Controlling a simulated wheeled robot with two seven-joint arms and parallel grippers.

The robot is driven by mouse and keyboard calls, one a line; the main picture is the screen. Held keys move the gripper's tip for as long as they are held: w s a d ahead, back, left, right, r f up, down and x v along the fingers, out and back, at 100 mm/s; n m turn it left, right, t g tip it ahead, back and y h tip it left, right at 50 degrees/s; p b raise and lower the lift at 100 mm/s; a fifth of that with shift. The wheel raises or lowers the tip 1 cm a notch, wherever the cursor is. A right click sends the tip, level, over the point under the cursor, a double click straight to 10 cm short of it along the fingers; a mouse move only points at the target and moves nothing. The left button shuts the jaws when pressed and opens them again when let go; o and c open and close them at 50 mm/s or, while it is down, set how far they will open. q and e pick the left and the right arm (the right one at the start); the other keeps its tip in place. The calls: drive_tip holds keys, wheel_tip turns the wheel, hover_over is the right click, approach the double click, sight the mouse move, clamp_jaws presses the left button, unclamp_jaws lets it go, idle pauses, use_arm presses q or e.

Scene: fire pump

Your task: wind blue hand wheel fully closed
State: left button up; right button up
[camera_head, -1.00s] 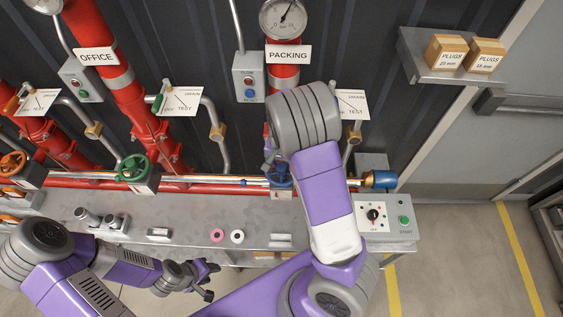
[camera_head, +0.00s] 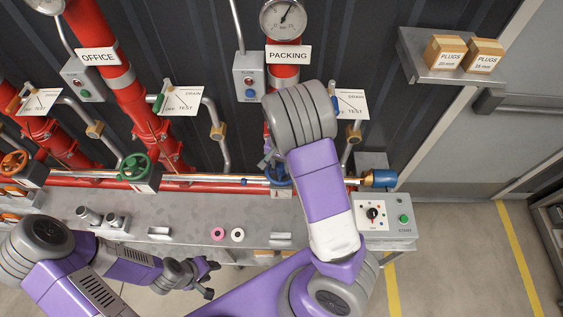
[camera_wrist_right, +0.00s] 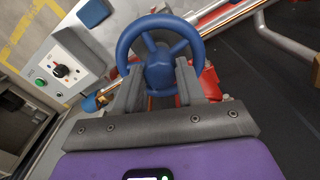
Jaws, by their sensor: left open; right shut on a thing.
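The blue hand wheel (camera_wrist_right: 157,49) shows large in the right wrist view, with its spokes and hub facing me. In the head view only a part of the blue hand wheel (camera_head: 279,180) shows beside my right arm. My right gripper (camera_wrist_right: 158,83) is shut on the wheel, its two fingers on either side of the lower hub and spoke area; the exact contact is hard to tell. In the head view my right arm hides most of this gripper. My left gripper (camera_head: 207,280) is open and empty, in front of the bench's front edge.
A green hand wheel (camera_head: 134,167) and an orange hand wheel (camera_head: 14,163) sit on valves to the left. A pink ring (camera_head: 217,233) and a white ring (camera_head: 238,235) lie on the grey bench (camera_head: 188,212). A control box (camera_head: 385,215) stands at the bench's right end.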

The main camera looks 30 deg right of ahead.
drive_tip(key=m+p, duration=0.2)
drive_tip(key=m, duration=0.2)
drive_tip(key=shift+r+p, duration=0.2)
drive_tip(key=shift+p, duration=0.1)
drive_tip(key=shift+w+m+p, duration=0.1)
drive_tip(key=shift+m+p, duration=0.25)
drive_tip(key=shift+m, duration=0.75)
drive_tip(key=shift+f, duration=0.15)
drive_tip(key=m+p, duration=0.1)
drive_tip(key=m, duration=0.1)
drive_tip(key=m+p, duration=0.2)
drive_tip(key=shift+r+m, duration=0.2)
drive_tip(key=shift+m, duration=0.2)
drive_tip(key=m+p, duration=0.1)
drive_tip(key=m, duration=0.1)
drive_tip(key=shift+m+p, duration=0.3)
drive_tip(key=shift+w+f+m, duration=0.1)
drive_tip(key=shift+f+m, duration=0.1)
drive_tip(key=shift+m, duration=0.3)
